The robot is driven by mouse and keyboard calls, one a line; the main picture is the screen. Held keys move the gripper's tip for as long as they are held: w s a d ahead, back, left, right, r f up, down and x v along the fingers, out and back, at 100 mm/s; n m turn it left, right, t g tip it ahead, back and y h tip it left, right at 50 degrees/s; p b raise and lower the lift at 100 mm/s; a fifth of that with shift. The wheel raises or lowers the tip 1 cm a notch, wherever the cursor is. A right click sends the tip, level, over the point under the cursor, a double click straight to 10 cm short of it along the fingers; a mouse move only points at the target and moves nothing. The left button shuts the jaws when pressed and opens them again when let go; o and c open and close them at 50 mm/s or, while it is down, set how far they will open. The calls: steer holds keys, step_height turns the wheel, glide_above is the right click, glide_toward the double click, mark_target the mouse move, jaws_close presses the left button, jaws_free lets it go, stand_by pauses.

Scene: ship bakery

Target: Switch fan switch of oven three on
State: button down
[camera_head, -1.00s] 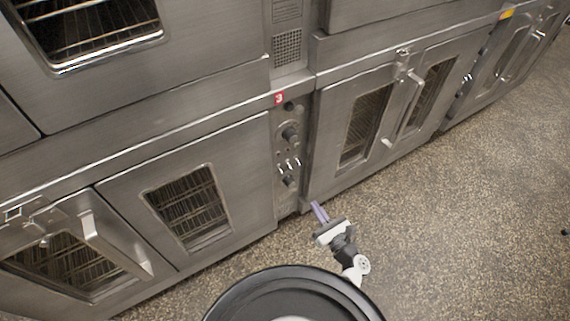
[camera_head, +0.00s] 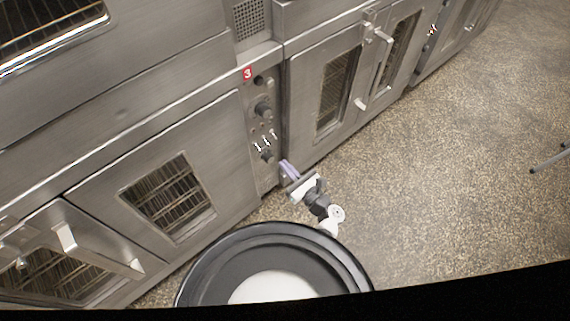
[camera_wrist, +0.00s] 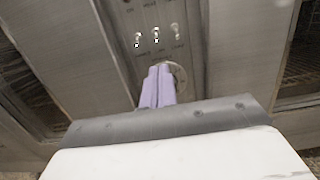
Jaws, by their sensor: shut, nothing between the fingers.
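The control panel of oven three (camera_head: 256,125) is an upright metal strip under a red label "3" (camera_head: 247,73). It carries round knobs (camera_head: 263,109) and a row of three small toggle switches (camera_head: 266,140). In the wrist view the switches show as a left one (camera_wrist: 137,39), a middle one (camera_wrist: 156,34) and a right one (camera_wrist: 175,31). The lettering is too blurred to tell which is the fan switch. My gripper (camera_head: 286,165) is shut and empty, its purple fingers below the switch row. In the wrist view the fingertips (camera_wrist: 159,67) partly cover a round dial (camera_wrist: 178,76).
Oven doors with windows flank the panel. A door handle (camera_head: 378,72) sticks out on the right, and another (camera_head: 90,252) at lower left. Speckled floor (camera_head: 440,170) is open to the right. A thin dark leg (camera_head: 550,160) shows at the right edge.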

steer(key=b+x, duration=0.1)
steer(key=x, duration=0.6)
steer(key=shift+w+a, duration=0.25)
steer(key=shift+w, duration=0.05)
steer(key=shift+r, duration=0.15)
steer(key=shift+s+d+r+p, duration=0.1)
steer(key=shift+r+p, duration=0.05)
steer(key=shift+p, duration=0.45)
